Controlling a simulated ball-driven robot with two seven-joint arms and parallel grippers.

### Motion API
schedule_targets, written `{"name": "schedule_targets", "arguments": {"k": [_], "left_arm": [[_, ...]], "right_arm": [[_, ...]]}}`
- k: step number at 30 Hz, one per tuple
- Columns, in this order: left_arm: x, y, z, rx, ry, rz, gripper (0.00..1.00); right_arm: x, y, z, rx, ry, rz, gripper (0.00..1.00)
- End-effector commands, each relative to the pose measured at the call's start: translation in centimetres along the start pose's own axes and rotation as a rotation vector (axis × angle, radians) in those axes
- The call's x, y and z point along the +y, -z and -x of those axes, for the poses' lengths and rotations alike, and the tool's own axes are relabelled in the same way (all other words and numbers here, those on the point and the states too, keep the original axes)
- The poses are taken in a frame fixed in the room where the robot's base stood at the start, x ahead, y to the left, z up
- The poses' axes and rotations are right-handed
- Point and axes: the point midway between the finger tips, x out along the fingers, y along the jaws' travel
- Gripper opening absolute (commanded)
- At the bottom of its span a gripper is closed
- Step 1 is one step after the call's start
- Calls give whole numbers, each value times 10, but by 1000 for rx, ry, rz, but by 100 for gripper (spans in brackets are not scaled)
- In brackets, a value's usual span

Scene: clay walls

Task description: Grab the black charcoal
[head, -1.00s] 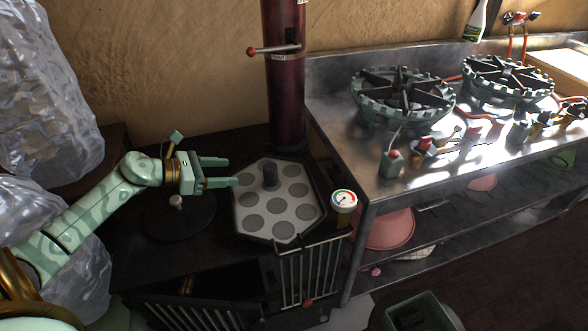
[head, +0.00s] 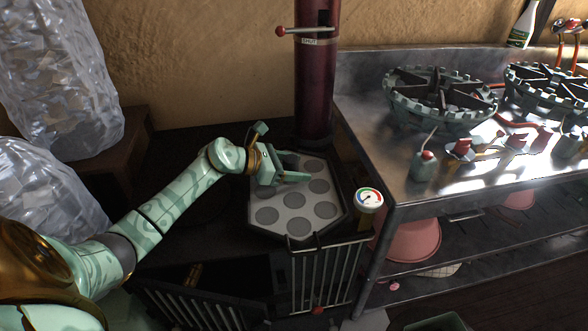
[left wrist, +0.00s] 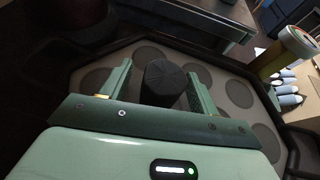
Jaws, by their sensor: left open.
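The black charcoal (left wrist: 165,79) is a short dark cylinder with a ridged top. In the left wrist view it stands between the two fingers of my left gripper, with the fingers spread on either side. My left gripper (head: 294,167) is open over the hexagonal grey plate (head: 262,229) with round dark spots. In the head view the gripper hides most or all of the charcoal. I cannot tell whether either finger touches it. My right gripper is not in view.
A dark red pipe (head: 314,85) with a red-knobbed lever rises behind the plate. A round gauge (head: 369,198) stands at its right. A metal table (head: 402,191) with burners is on the right. Barred grates (head: 327,275) hang in front. Wrapped translucent blocks (head: 62,75) stand left.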

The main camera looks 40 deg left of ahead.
Motion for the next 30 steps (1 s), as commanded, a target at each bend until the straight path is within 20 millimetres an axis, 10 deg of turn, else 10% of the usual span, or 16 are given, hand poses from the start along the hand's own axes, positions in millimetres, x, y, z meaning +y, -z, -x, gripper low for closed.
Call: {"name": "schedule_targets", "arguments": {"k": [10, 15, 30], "left_arm": [[0, -1, -11, -1, 0, -1, 58], [0, -1, -11, -1, 0, 0, 13], [0, -21, -2, -4, -2, -5, 13]], "right_arm": [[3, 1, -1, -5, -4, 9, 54], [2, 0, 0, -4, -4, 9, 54], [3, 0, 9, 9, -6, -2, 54]]}}
